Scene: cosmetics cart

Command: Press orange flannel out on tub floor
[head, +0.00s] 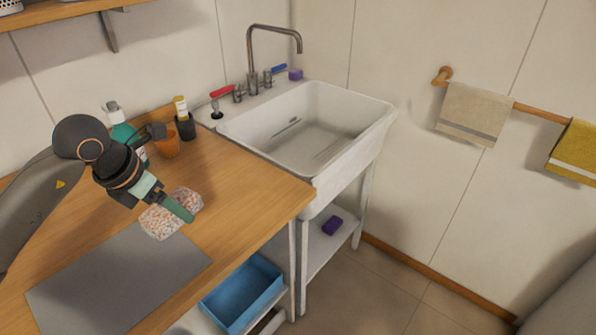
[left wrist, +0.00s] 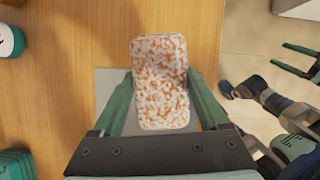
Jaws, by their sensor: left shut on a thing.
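The flannel (head: 159,222), white with orange speckles, is above the wooden counter by the grey mat. My left gripper (head: 178,207) is shut on it, its green fingers on either side. The left wrist view shows the flannel (left wrist: 162,85) between the two fingers, as a folded pad. A white sink tub (head: 312,148) stands right of the counter, its visible floor bare. A blue tub (head: 243,292) sits on the shelf below the counter and looks empty. My right gripper (left wrist: 294,61) shows at the right of the left wrist view, fingers apart and empty.
A grey mat (head: 118,282) lies on the counter. A teal bottle (head: 123,132), an orange cup (head: 166,147) and a dark cup (head: 186,128) stand at the back. The tap (head: 252,62) rises behind the sink.

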